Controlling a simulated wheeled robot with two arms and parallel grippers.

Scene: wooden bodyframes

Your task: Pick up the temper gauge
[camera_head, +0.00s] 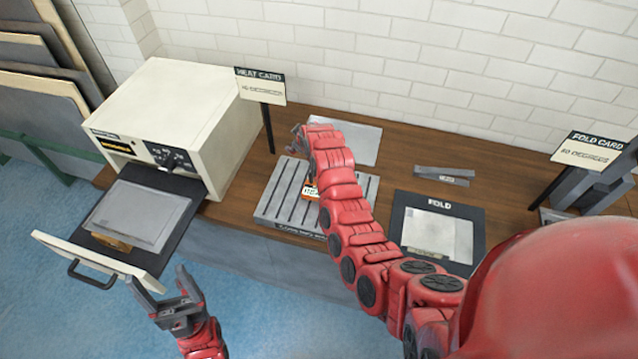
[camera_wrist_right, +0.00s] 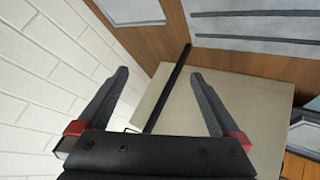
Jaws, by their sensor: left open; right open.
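A small orange-and-white item (camera_head: 310,191), possibly the temper gauge, lies on the grooved grey plate (camera_head: 268,205). My right arm partly covers it in the head view. My right gripper (camera_head: 297,138) is past the plate's far side, close to the wall, apart from the item. In the right wrist view the right gripper (camera_wrist_right: 148,95) is open and empty, facing the oven top and a black post. My left gripper (camera_head: 168,292) is open and empty, beside the lowered oven door at the lower left.
The cream oven (camera_head: 175,115) has its door (camera_head: 85,262) down and a tray with a grey sheet (camera_head: 140,215) out. The heat card (camera_head: 260,86) stands on a post by my right gripper. A pale sheet (camera_head: 360,140), grey bar (camera_head: 442,177) and FOLD mat (camera_head: 468,215) lie on the bench.

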